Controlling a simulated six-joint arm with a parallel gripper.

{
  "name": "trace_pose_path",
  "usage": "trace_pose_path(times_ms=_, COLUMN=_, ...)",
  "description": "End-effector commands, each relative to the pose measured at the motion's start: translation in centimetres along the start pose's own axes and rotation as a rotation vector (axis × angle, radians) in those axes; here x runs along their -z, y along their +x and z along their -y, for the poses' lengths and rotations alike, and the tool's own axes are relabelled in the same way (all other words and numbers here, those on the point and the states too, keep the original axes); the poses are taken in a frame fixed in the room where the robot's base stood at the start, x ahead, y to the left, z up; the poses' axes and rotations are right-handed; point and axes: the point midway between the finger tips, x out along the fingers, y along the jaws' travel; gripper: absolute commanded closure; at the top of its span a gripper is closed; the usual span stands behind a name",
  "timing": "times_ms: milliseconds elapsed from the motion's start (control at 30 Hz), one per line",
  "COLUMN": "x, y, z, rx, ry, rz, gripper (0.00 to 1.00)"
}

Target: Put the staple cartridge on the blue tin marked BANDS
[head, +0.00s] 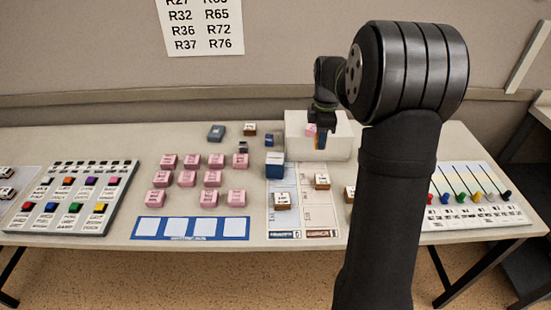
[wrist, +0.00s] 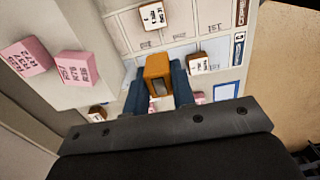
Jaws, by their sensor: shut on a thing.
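My gripper (wrist: 158,88) is shut on an orange-brown block (wrist: 158,70) with a dark patch on its near face. I can read no label on it, so I cannot confirm it is the staple cartridge. In the head view my gripper (head: 320,138) is at the front of a white box, with a little orange showing between its fingers. A blue box (head: 275,163) stands left of it, at the top of a printed sheet. Smaller dark-blue (head: 269,140) and slate-blue (head: 216,133) boxes lie farther back. Their labels are too small to read, so I cannot tell which says BANDS.
The white box (head: 340,145) carries pink blocks (wrist: 77,67). Several pink blocks (head: 212,178) stand in rows at the left. Brown blocks with white labels (head: 282,200) sit on and near the printed sheet (head: 305,222).

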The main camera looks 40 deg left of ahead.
Motion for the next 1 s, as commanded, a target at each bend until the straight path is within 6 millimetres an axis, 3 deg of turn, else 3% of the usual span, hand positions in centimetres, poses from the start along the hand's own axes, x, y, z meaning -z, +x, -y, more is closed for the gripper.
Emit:
trace_pose_path(times_ms=100, x=1.7, y=-0.7, z=-1.6, rx=-0.001, ry=-0.002, rz=0.0, gripper=0.99)
trace_pose_path(times_ms=267, x=3.2, y=-0.6, z=-2.5, rx=0.002, ry=-0.003, rz=0.0, gripper=0.99)
trace_pose_path(times_ms=700, x=11.7, y=4.9, z=-5.9, rx=0.001, ry=-0.003, rz=0.0, gripper=0.99)
trace_pose_path(times_ms=1000, x=13.3, y=6.6, z=-6.6, rx=0.002, ry=0.0, rz=0.0, gripper=0.99)
